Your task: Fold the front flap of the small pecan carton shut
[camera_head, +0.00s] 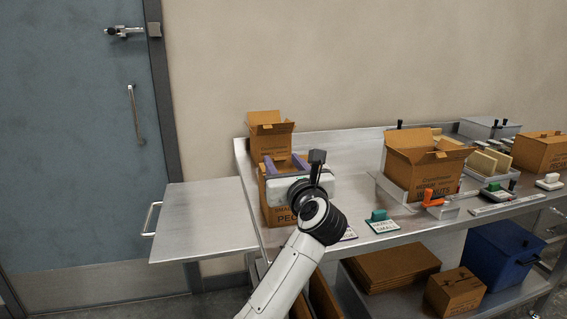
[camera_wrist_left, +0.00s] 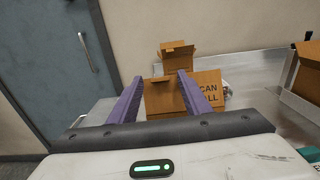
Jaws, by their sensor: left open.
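The small pecan carton (camera_head: 275,213) is brown cardboard and stands near the left end of the steel table. Its printed label is partly covered by my arm in the head view. The carton (camera_wrist_left: 210,90) also shows ahead of the fingers in the wrist view, with the end of its lettering to the right. My left gripper (camera_head: 284,162) is open, its two purple fingers apart at the carton's top. In the wrist view the gripper (camera_wrist_left: 160,77) has nothing clearly held between its fingers. I cannot tell whether they touch the carton. The front flap is not clearly visible.
Another open carton (camera_head: 270,143) stands behind. A large open carton (camera_head: 424,170) stands to the right, near an orange-handled tool (camera_head: 432,199) and a green-handled item (camera_head: 379,215). A steel side shelf (camera_head: 200,222) at left is bare. A blue bin (camera_head: 497,260) sits below.

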